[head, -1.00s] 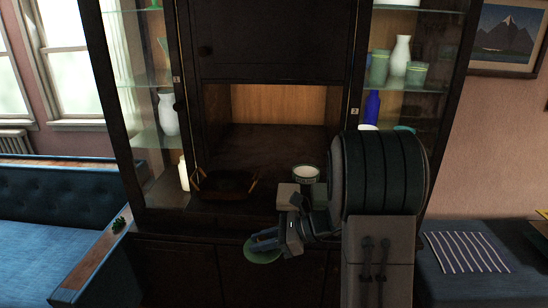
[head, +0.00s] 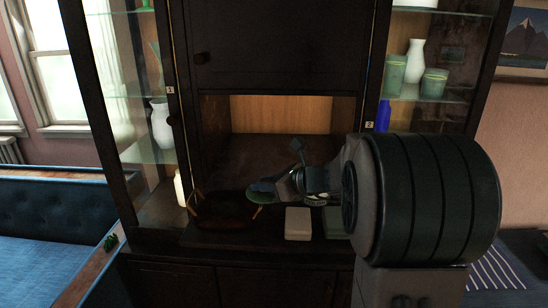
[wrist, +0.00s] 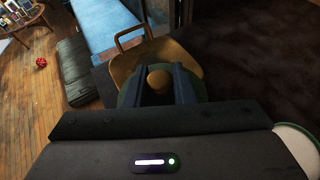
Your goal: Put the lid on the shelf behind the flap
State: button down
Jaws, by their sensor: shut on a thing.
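The lid is a green disc with a round wooden knob (wrist: 159,80). My gripper (wrist: 160,88) is shut on the knob in the wrist view. In the head view my gripper holds the lid (head: 258,194) above the cabinet ledge, at the right side of the dark basket. The open niche (head: 275,150) lies behind it, with a dark floor and a lit wooden back. A dark panel (head: 285,45) with a knob at its left covers the space above the niche. I cannot tell whether it is the flap.
The dark basket (head: 226,212) with wooden handles stands on the ledge at left. A pale block (head: 298,223) and a greenish block (head: 338,222) are at the ledge's right. Glass-shelved side bays hold vases, including a white one (head: 416,61). The niche's middle looks clear.

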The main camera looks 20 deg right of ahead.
aim_at(245, 167)
jog(key=i, duration=1.1)
